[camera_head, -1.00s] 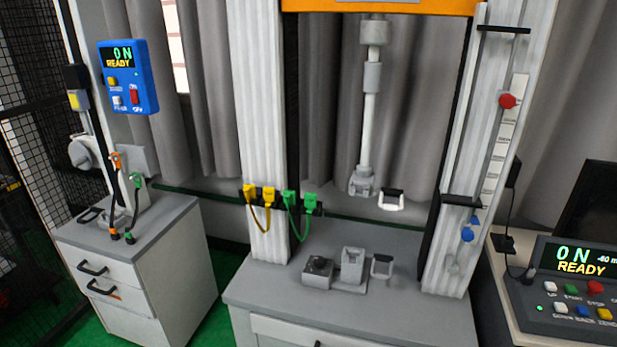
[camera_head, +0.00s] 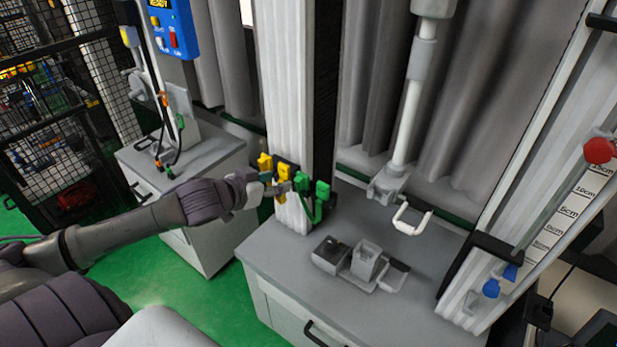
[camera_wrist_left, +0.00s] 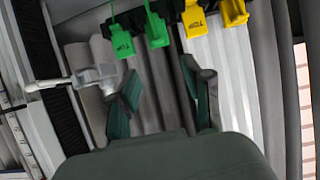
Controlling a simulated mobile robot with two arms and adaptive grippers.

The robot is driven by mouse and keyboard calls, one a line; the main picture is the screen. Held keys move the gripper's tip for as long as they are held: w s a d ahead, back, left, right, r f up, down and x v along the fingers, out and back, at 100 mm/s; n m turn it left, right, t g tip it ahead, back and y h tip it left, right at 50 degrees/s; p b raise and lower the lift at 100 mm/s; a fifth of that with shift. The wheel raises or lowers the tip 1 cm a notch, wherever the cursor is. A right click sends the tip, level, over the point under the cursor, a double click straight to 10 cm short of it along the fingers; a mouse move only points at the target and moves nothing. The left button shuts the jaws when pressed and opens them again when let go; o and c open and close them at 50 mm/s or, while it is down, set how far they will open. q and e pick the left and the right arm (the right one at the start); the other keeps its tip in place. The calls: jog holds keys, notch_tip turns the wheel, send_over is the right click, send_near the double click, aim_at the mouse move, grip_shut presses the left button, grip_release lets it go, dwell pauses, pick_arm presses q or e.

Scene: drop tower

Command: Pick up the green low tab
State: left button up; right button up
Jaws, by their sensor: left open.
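Two green tabs hang side by side on a dark bracket on the white column, one nearer the yellow tabs (camera_head: 301,182) and one farther right (camera_head: 321,190). In the left wrist view they are the inner green tab (camera_wrist_left: 156,30) and the outer green tab (camera_wrist_left: 122,42); their small markings do not tell me which is low. A green cord loops below them. My left gripper (camera_head: 279,189) is open and empty, in front of the bracket beside the tabs. In the left wrist view its fingers (camera_wrist_left: 162,77) stand apart just short of the green tabs. My right gripper is not in view.
Two yellow tabs (camera_head: 282,171) hang left of the green ones on the same bracket. Metal blocks (camera_head: 367,260) sit on the grey base table (camera_head: 300,265). A white U-shaped handle (camera_head: 411,219) hangs under the rod. A second cabinet (camera_head: 190,160) stands behind my left arm.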

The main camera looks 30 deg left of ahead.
aim_at(302, 175)
pick_arm(q)
jog(key=p+x, duration=0.1)
jog(key=x, duration=0.6)
jog(key=shift+w, duration=0.15)
jog(key=shift+w+f, duration=0.1)
jog(key=shift+w, duration=0.05)
jog(key=p+x, duration=0.2)
jog(key=x, duration=0.2)
jog(key=shift+w+f, duration=0.1)
jog(key=shift+w, duration=0.05)
jog(key=shift+w+f, duration=0.2)
jog(key=shift+f, duration=0.05)
jog(key=shift+s, duration=0.1)
jog(key=shift+c, duration=0.5)
jog(key=c, duration=0.6)
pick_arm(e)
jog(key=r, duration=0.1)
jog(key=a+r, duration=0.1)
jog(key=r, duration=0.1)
pick_arm(q)
jog(key=shift+r, duration=0.1)
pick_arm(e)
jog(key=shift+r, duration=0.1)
